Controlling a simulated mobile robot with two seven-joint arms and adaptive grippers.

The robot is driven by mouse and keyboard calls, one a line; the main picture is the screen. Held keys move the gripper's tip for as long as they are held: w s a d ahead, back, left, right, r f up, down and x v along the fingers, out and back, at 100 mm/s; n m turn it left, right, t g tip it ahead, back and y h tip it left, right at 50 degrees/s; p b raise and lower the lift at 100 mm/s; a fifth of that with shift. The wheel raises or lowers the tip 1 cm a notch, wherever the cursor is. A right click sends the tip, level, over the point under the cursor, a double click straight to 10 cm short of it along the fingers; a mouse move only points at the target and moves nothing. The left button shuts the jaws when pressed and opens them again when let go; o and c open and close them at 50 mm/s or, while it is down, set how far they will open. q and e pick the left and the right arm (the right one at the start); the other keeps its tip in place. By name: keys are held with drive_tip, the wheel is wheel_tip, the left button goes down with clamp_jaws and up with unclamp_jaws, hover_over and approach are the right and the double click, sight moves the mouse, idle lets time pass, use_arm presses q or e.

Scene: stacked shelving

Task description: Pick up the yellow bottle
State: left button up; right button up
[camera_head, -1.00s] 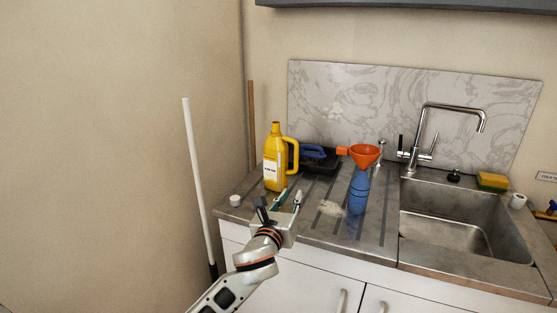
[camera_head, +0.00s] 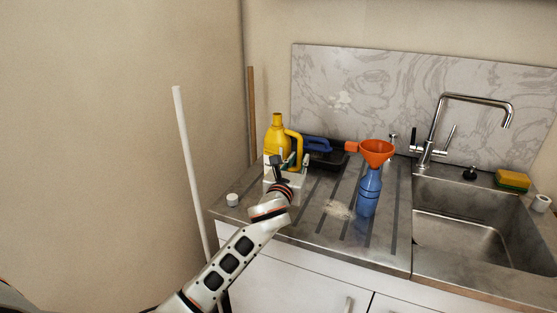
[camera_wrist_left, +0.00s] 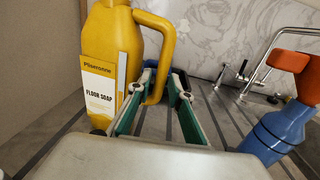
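The yellow bottle (camera_head: 276,133) stands upright at the back left of the worktop, its handle facing right. In the left wrist view the bottle (camera_wrist_left: 111,40) fills the left side, with a white "FLOOR SOAP" label. My left gripper (camera_head: 291,163) is in front of the bottle's right side, partly hiding its lower part. In the wrist view its green-lined fingers (camera_wrist_left: 165,76) are apart. The lower part of the handle shows between them, and the bottle's body is left of the left finger. I cannot tell whether a finger touches the handle. My right gripper is not in view.
A blue bottle with an orange funnel (camera_head: 376,152) stands to the right. A black tray with a blue-handled item (camera_head: 328,160) lies behind the gripper. A small white cap (camera_head: 232,199) is near the left edge. The sink (camera_head: 463,225) is at right; a white pole (camera_head: 188,150) stands left.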

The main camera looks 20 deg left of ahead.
use_arm(q)
drive_tip(key=shift+w+f, duration=0.15)
drive_tip(key=shift+w, duration=0.65)
clamp_jaws()
drive_tip(key=shift+r, duration=0.2)
drive_tip(key=shift+r, duration=0.15)
